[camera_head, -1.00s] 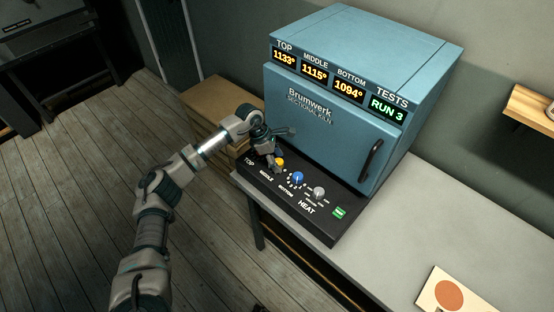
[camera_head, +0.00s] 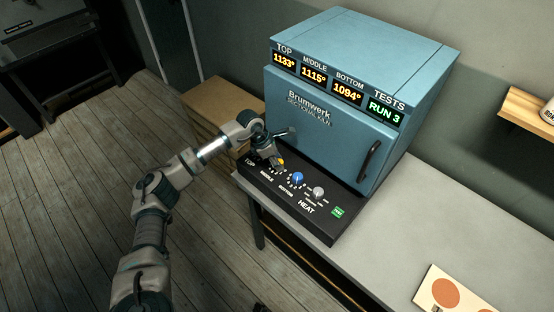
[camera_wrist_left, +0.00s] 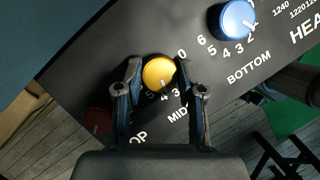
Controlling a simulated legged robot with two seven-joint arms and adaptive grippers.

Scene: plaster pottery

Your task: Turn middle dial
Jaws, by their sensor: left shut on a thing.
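The yellow middle dial (camera_head: 281,162) sits on the black control panel (camera_head: 270,193) at the kiln's front, partly hidden by my left gripper in the head view. My left gripper (camera_head: 276,161) reaches down onto it from the left. In the left wrist view the yellow dial (camera_wrist_left: 159,73) lies between the two fingertips (camera_wrist_left: 159,68), one on each side, and the gripper is shut on it. A dark pointer mark shows at the dial's lower edge, near the digits 4 and 3. The displays read TOP 1133, MIDDLE 1115, BOTTOM 1094. My right gripper is not in view.
The blue bottom dial (camera_head: 298,177) and the grey heat dial (camera_head: 319,192) stand right of the middle dial, with a green button (camera_head: 338,211) beyond. The red top dial (camera_wrist_left: 98,120) is dim beside the left finger. The kiln (camera_head: 335,120) rises behind the panel.

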